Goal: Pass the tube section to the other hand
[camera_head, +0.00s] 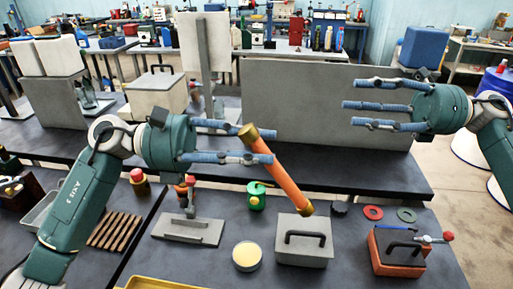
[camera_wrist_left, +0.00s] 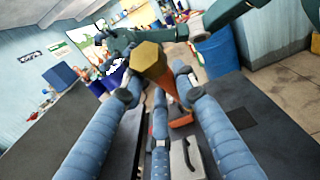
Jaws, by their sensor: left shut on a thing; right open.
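The tube section (camera_head: 278,170) is an orange tube with brass-coloured ends, held tilted above the table in the head view. My left gripper (camera_head: 250,157) is shut on it near its upper end. In the left wrist view the tube's hexagonal brass end (camera_wrist_left: 149,58) shows between the blue fingers of my left gripper (camera_wrist_left: 158,90), and the rest of the tube is mostly hidden behind it. My right gripper (camera_head: 362,104) is open and empty at the upper right, its fingers pointing left, apart from the tube.
Below the tube are a grey box with a black handle (camera_head: 304,241), a round yellow-topped dish (camera_head: 247,255) and a green can (camera_head: 256,196). An orange-and-grey box (camera_head: 398,252) and two rings (camera_head: 373,212) lie at the right. A grey panel (camera_head: 300,100) stands behind.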

